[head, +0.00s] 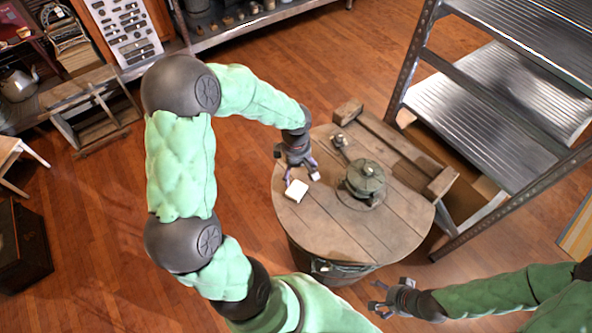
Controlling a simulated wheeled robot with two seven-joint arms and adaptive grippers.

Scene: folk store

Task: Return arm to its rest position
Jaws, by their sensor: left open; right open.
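My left arm arches in from the lower left. Its gripper (299,172) is open over the left part of a round wooden table (315,230). A small white block-like item (297,190) lies on the table just below its fingertips; I cannot tell whether they touch it. My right gripper (378,297) is open and empty, low in the picture, in front of the table's lower right side and apart from it. My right arm comes in from the lower right.
A dark green grinder-like device (365,180) with a crank stands on the table. A wooden beam frame (395,152) lies at the table's back right edge. A metal shelf rack (490,110) rises close on the right. Wooden floor (90,250) is open at left.

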